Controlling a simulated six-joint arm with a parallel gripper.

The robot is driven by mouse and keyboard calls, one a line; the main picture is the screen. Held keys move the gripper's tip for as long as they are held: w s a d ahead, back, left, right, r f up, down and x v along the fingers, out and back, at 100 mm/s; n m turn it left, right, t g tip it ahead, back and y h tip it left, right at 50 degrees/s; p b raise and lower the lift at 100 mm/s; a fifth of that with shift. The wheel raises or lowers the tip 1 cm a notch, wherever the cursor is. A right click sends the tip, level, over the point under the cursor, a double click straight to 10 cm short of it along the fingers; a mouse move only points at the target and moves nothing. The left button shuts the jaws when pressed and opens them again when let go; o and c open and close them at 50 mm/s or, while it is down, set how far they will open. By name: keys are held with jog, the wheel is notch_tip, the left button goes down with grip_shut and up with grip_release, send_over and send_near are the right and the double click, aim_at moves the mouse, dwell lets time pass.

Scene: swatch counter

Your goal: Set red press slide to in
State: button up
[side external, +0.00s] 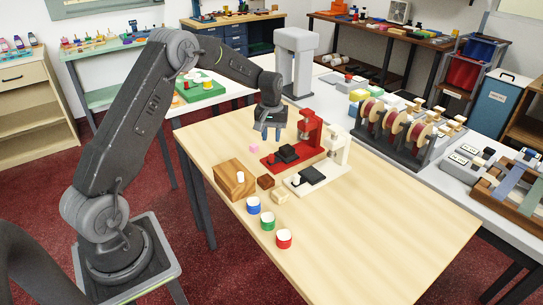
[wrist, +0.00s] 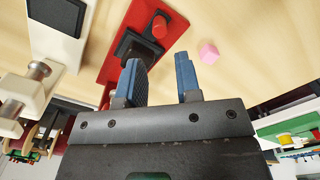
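The red press (side external: 310,128) stands on the wooden table with its red base (side external: 318,152) reaching left. A black slide (side external: 287,153) lies on that base, with a small red knob (side external: 271,158) at its end away from the press column. In the wrist view the red knob (wrist: 159,27) stands on a dark plate, beyond a black block (wrist: 136,44). My gripper (side external: 268,134) is above the table, left of the press column. In the wrist view my gripper's blue fingers (wrist: 160,76) are apart with nothing between them. They hide part of the red base.
A white press (side external: 337,147) with a black slide stands close beside the red one. A pink cube (side external: 254,148), a wooden block (side external: 234,179) and blue, green and red pots (side external: 283,238) are nearby. A spool rack (side external: 395,130) stands behind. The table's right front is clear.

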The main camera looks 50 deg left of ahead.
aim_at(272, 155)
notch_tip(272, 155, down, 8)
jog(key=shift+f, duration=0.15)
dwell(0.3)
grip_shut()
